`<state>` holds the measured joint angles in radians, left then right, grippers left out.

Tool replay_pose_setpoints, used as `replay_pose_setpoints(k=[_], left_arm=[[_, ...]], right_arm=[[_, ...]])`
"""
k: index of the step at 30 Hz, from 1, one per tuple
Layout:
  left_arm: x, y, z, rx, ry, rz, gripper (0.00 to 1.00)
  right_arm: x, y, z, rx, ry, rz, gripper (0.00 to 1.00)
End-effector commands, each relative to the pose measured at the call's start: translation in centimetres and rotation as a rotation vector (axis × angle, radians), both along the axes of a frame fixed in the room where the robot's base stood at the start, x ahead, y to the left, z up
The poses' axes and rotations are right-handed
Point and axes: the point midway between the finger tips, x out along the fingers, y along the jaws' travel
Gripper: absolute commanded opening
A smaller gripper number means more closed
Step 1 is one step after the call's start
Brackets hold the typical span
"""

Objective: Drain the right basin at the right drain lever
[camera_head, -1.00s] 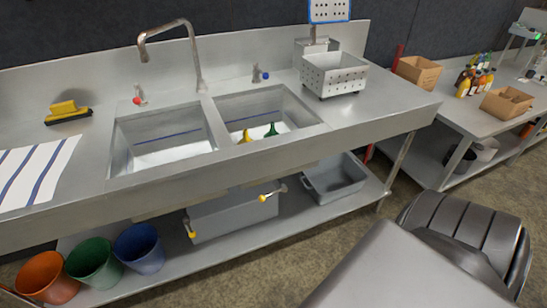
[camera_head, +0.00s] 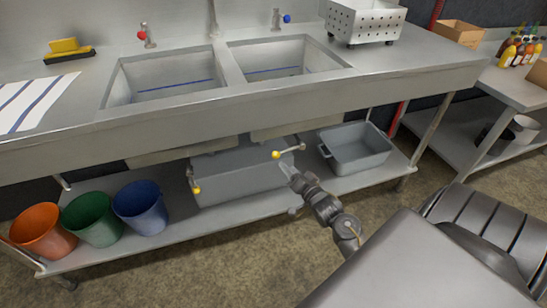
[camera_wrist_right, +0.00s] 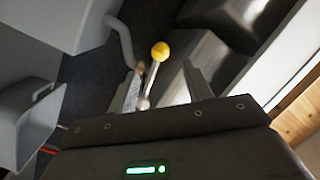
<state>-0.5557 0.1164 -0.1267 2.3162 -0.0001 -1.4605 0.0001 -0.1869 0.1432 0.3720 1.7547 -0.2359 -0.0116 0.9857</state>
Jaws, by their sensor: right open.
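The right drain lever (camera_head: 290,151), a metal rod with a yellow knob, sticks out under the right basin (camera_head: 285,55). Its knob points left in the head view. My right gripper (camera_head: 284,167) is open just below and in front of the lever. In the right wrist view, the lever (camera_wrist_right: 152,75) rises between the two spread fingers of the gripper (camera_wrist_right: 160,92), with its yellow knob beyond the fingertips. I cannot tell whether a finger touches it. My left gripper is out of view.
A left drain lever (camera_head: 194,180) hangs with its yellow knob down. Orange (camera_head: 43,231), green (camera_head: 91,218) and blue (camera_head: 140,207) buckets stand at left. The floor in front is free.

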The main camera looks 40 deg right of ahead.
Motion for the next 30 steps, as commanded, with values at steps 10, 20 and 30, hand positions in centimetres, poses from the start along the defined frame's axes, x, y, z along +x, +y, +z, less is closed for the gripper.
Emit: replay_pose_setpoints(k=[10,20,30], left_arm=[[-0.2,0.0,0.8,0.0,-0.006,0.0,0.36],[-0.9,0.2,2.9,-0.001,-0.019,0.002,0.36],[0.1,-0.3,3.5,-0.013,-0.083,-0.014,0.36]], right_arm=[[2.5,-0.2,0.2,0.0,-0.006,0.001,0.5],[8.4,-0.9,0.1,0.0,-0.004,0.001,0.5],[10.8,-1.1,0.1,0.001,-0.002,0.0,0.5]])
